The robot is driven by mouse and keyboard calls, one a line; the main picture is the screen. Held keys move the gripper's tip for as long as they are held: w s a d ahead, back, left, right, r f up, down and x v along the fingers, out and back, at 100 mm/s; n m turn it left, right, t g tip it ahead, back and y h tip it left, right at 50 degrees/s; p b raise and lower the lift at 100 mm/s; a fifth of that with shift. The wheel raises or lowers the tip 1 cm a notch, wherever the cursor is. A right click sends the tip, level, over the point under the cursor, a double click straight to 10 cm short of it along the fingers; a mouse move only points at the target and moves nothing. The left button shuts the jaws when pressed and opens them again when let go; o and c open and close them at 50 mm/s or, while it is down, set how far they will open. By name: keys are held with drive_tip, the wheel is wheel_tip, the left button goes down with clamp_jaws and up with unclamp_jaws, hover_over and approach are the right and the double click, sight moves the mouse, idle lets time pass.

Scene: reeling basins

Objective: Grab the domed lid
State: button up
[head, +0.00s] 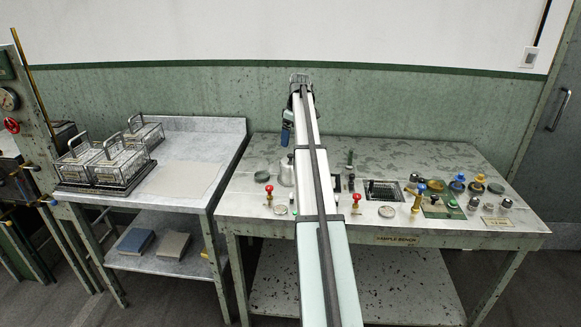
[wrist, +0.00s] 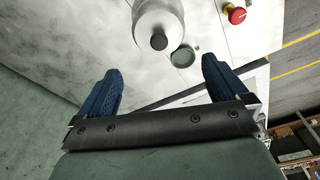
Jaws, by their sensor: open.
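The domed lid (head: 287,172) is a pale metal dome on the left part of the sample bench, partly hidden by my arm. In the wrist view the lid (wrist: 157,15) shows its dark round knob and is cut off by the top edge. My gripper (wrist: 162,70) is open and empty, with its two blue fingers apart. The lid appears beyond the fingertips, between their lines, and nothing touches it. In the head view a blue finger of my gripper shows above and behind the lid, over the bench's back edge.
A small dark green round dish (wrist: 183,56) lies close to the lid, and a red knob (wrist: 236,14) stands nearby. The sample bench (head: 270,150) holds several knobs, jars and a dark grid on its right. A side table (head: 215,150) with wire baskets stands at left.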

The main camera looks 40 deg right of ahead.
sight(291, 155)
drive_tip(key=f, duration=0.4)
drive_tip(key=shift+w+a+f, duration=0.15)
drive_tip(key=shift+w, duration=0.15)
drive_tip(key=shift+f, duration=2.6)
drive_tip(key=c, duration=0.7)
drive_tip(key=shift+r, duration=0.1)
